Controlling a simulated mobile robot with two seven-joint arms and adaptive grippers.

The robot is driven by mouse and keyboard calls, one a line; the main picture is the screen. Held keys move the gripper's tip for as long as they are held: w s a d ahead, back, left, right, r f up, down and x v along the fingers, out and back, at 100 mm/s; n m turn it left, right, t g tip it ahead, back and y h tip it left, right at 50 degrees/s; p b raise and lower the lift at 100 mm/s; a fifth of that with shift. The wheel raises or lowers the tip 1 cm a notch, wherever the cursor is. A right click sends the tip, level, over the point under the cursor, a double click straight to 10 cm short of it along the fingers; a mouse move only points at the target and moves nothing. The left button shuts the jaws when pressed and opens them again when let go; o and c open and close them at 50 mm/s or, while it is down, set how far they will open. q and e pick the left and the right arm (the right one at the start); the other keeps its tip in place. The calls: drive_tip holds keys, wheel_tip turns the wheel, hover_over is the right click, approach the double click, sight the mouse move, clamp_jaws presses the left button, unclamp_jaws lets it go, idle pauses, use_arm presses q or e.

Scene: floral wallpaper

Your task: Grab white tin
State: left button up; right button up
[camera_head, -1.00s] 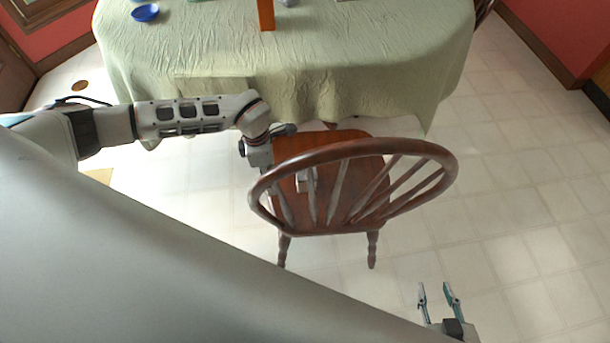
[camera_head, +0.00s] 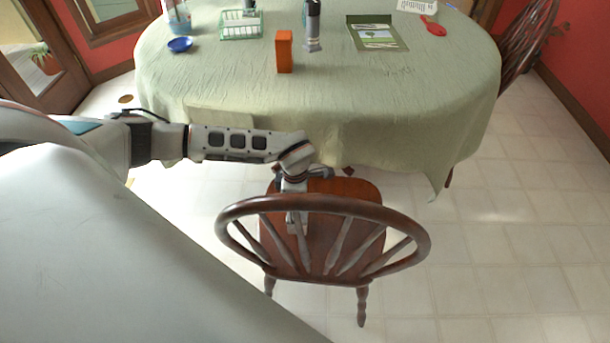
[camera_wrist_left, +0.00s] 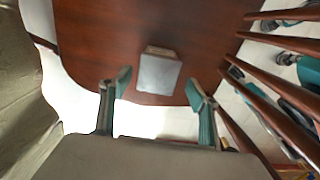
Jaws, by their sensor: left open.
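The white tin (camera_wrist_left: 158,73) is a small, pale grey-white, square-topped block on the brown wooden chair seat (camera_wrist_left: 210,45), seen in the left wrist view. My left gripper (camera_wrist_left: 159,86) is open and empty above the seat, with its teal fingertips one on each side of the tin's near edge in the picture. I cannot tell how high the fingers are above the tin. In the head view my left wrist (camera_head: 294,183) is over the seat, behind the chair's backrest; the spindles partly hide the area below it. My right gripper is not in the head view.
The backrest (camera_head: 322,203) rises close to my left gripper; its spindles (camera_wrist_left: 262,88) line the right of the wrist view. The cloth-covered table (camera_head: 350,110) stands just beyond, with an orange box (camera_head: 284,52) and a blue bowl (camera_head: 180,44). Floor right of the chair is clear.

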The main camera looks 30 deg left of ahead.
use_arm(q)
wheel_tip(320, 180, down, 3)
drive_tip(key=shift+s+r+b, duration=0.1)
drive_tip(key=shift+b, duration=0.3)
drive_tip(key=f, duration=0.1)
drive_tip(key=f+b, duration=0.1)
drive_tip(key=f, duration=0.3)
drive_tip(key=shift+w+f+b, duration=0.1)
drive_tip(key=shift+w+b, duration=0.15)
drive_tip(key=shift+b, duration=0.1)
drive_tip(key=shift+w, duration=0.1)
drive_tip(key=c, duration=1.4)
